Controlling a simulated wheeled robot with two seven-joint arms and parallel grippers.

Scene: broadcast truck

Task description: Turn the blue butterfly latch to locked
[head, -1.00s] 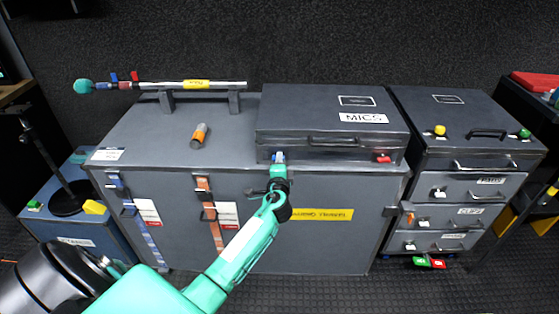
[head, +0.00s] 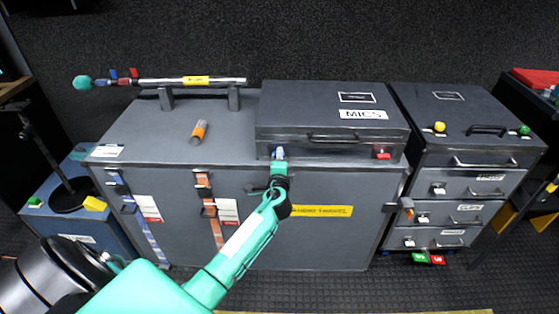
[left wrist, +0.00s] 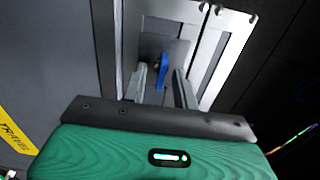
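The blue butterfly latch (head: 279,152) is on the front of the grey MICS case (head: 330,113), near its left end. In the left wrist view the latch's blue wing (left wrist: 161,70) stands on a grey plate, lengthwise and slightly tilted in the picture. My left gripper (head: 279,163) is at the latch, partly hiding it in the head view. In the left wrist view its two fingers (left wrist: 161,88) are apart, one on each side of the blue wing, with a visible gap on both sides. My right gripper is in neither view.
A red latch (head: 383,156) is at the case's right end. The case stands on a large grey trunk (head: 150,140) holding an orange-and-grey cylinder (head: 199,132) and a pole on supports (head: 190,82). A drawer unit (head: 465,190) stands at the right.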

